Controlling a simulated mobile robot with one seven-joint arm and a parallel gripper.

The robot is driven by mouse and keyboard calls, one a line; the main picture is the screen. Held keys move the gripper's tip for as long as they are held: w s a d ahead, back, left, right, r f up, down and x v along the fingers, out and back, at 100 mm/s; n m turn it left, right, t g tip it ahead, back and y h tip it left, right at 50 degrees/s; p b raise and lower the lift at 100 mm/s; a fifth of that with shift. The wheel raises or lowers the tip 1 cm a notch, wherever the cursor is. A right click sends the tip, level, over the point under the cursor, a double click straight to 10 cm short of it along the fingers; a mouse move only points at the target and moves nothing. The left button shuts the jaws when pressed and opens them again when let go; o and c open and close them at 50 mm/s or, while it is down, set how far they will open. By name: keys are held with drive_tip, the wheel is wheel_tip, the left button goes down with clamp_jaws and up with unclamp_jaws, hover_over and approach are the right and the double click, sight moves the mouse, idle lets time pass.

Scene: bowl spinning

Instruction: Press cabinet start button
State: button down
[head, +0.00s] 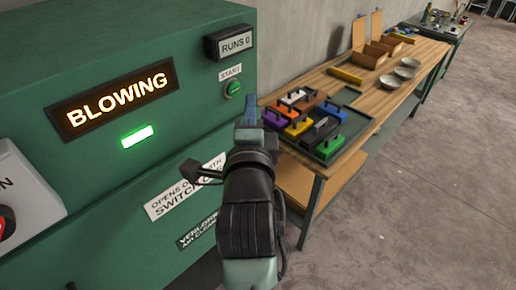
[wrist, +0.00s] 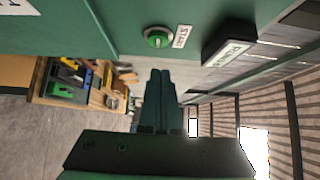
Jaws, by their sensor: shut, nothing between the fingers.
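The green cabinet (head: 95,55) fills the left of the head view. Its lit display (head: 115,100) reads BLOWING, and a green lamp (head: 137,136) glows below it. The round green start button (head: 233,89) sits under a START label at the cabinet's right side. It also shows in the wrist view (wrist: 158,41), above the fingertips. My gripper (head: 249,108) is shut and empty, with its tips a little below the button in the head view. In the wrist view the closed fingers (wrist: 160,75) appear apart from the button.
A RUNS 0 counter (head: 231,42) juts out above the button. A wooden workbench (head: 420,58) to the right holds a tray (head: 350,135) of coloured blocks, several bowls (head: 407,66) and wooden boxes (head: 385,48). The grey floor (head: 440,190) at right is clear.

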drive_tip(key=s+b, duration=0.2)
drive_tip(key=s, duration=0.6)
drive_tip(key=shift+s+f, duration=0.2)
drive_tip(key=shift+f, duration=0.05)
drive_tip(key=shift+s+d, duration=0.1)
